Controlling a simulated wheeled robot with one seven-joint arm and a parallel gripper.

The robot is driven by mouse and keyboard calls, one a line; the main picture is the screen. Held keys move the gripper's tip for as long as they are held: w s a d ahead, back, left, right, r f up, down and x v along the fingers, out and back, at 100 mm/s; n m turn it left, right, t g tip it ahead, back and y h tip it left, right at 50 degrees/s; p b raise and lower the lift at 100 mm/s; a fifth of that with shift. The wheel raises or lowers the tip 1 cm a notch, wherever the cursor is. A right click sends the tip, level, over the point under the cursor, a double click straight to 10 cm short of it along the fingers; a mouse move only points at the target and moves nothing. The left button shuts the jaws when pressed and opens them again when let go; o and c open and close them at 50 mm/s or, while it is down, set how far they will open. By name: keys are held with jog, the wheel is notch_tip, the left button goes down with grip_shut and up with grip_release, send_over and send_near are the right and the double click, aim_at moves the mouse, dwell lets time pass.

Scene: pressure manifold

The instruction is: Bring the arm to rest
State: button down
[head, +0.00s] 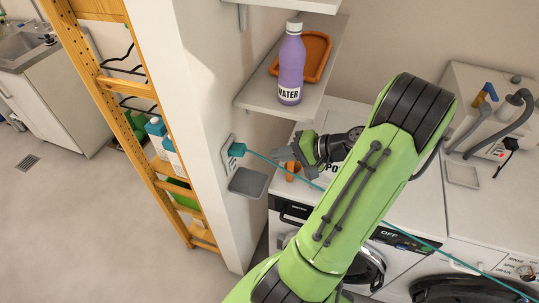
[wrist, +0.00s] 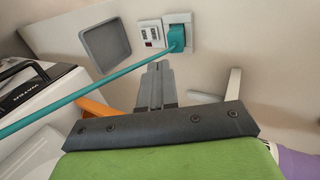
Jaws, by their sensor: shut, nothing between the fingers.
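My gripper (head: 284,160) is held out over the front left of the left washing machine, facing the wall panel with the teal plug (head: 237,150). In the wrist view its two grey fingers (wrist: 156,72) are together with nothing between them. The plug, also in the wrist view (wrist: 177,38), sits in the wall socket (wrist: 181,28), a little beyond the fingertips and apart from them in the head view. My green arm reaches across the machines and hides part of their tops and fronts.
A teal cable (head: 264,159) runs from the plug past my gripper and behind my arm to the right. A shelf (head: 250,101) above holds a purple water bottle (head: 291,65) and an orange tray (head: 318,50). A grey wall tray (head: 248,183) is below the plug. Floor at left is clear.

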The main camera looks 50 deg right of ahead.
dwell(0.6)
jog(key=w+a+r+n+g, duration=0.1)
jog(key=a+r+n+g, duration=0.15)
jog(key=a, duration=0.35)
jog(key=w+a+r+n+g+h, duration=0.1)
jog(key=w+a+n+g, duration=0.15)
jog(key=a, duration=0.25)
jog(key=w+a+r+n+g, duration=0.1)
jog(key=a+r+n+g, duration=0.1)
jog(key=a+n, duration=0.3)
jog(key=s+a+r+n+h, duration=0.1)
jog(key=s+a+r+n, duration=0.1)
jog(key=s+a, duration=0.3)
jog(key=s+a+r+n+t+h, duration=0.1)
jog(key=s+a+r+n+h, duration=0.1)
jog(key=s+a+r, duration=0.2)
jog(key=shift+s+a, duration=0.4)
jog(key=shift+s, duration=0.3)
